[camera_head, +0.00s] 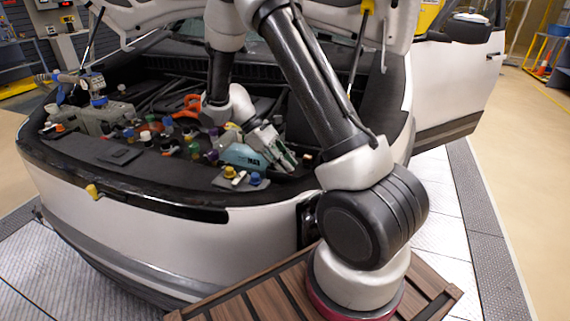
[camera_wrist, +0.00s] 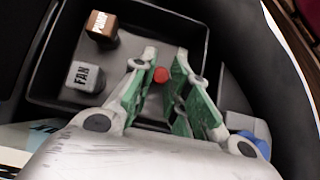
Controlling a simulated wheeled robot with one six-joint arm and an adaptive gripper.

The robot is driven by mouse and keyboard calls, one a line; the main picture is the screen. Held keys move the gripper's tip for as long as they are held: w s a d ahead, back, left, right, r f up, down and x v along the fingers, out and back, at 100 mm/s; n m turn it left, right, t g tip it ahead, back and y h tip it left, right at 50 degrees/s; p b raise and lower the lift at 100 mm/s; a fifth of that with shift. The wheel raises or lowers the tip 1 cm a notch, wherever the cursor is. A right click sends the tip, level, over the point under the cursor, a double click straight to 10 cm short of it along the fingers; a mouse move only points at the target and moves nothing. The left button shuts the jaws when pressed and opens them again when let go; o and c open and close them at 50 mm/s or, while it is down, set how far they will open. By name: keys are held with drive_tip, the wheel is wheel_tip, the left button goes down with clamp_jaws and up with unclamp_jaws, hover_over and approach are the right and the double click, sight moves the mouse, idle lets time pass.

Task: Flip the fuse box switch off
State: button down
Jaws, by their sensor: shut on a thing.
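In the wrist view a dark, open-topped fuse box (camera_wrist: 52,78) holds a brown-topped block marked PUMP (camera_wrist: 101,27) and a grey block marked FAN (camera_wrist: 84,76). A small red switch (camera_wrist: 161,75) stands between the two green-padded fingers of my gripper (camera_wrist: 164,62). The gripper is shut on the red switch, though a little space seems to show beside it. The switch's base and its on or off position cannot be made out. In the head view my gripper (camera_head: 285,154) reaches down into the right side of the engine bay, and the switch cannot be made out there.
The white car's hood is up over the bay. Several coloured caps crowd the bay left of my gripper, near a teal unit (camera_head: 242,156) and an orange handle (camera_head: 189,106). A blue part (camera_wrist: 256,143) lies right of the fingers. The fuse box walls stand close around them.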

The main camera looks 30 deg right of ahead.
drive_tip(key=c, duration=1.4)
unclamp_jaws()
drive_tip(key=v, duration=1.2)
drive_tip(key=s+d+r+m+t+y, duration=0.1)
drive_tip(key=s+r+m+t, duration=0.1)
drive_tip(key=s+r, duration=0.3)
drive_tip(key=s+d+r+m+t+y, duration=0.1)
drive_tip(key=s+r+t, duration=0.4)
drive_tip(key=s, duration=0.6)
drive_tip(key=s+d+r+m+t+y, duration=0.1)
drive_tip(key=s+r+m+t+y, duration=0.2)
drive_tip(key=s, duration=0.6)
drive_tip(key=shift+d+r+m+t, duration=0.25)
drive_tip(key=shift+r+m, duration=0.15)
drive_tip(key=shift+r, duration=0.2)
drive_tip(key=shift+d+r+m+t, duration=0.15)
drive_tip(key=shift+r+m+t, duration=0.2)
drive_tip(key=shift+r, duration=0.3)
